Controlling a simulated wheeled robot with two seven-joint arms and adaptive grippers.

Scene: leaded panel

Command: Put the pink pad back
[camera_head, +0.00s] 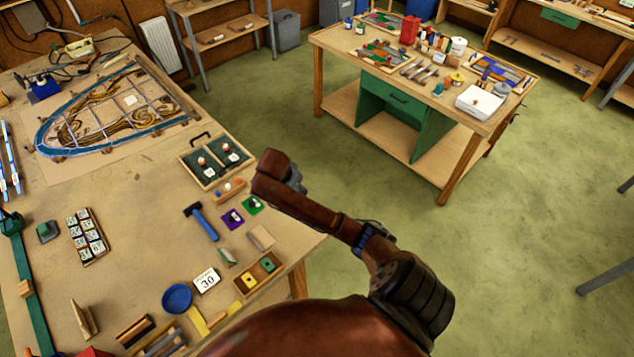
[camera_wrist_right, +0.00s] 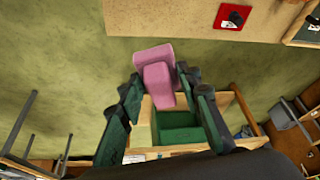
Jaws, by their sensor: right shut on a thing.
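The pink pad (camera_wrist_right: 157,84) shows in the right wrist view as a pink block with a wider part at its far end. My right gripper (camera_wrist_right: 158,88) is shut on it, one dark green finger on each side. The pad is held in the air, with the green floor and a wooden table with green panels behind it. In the head view my right arm crosses the middle, and the pad and right fingertips cannot be made out there. My left gripper is in neither view.
Purple (camera_head: 232,219) and green (camera_head: 251,205) pads with small things lie near the workbench's right edge. A two-part case (camera_head: 194,177), a blue hammer (camera_head: 202,221) and a wooden box (camera_head: 250,290) are close by. A red pad (camera_wrist_right: 229,24) shows in the wrist view.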

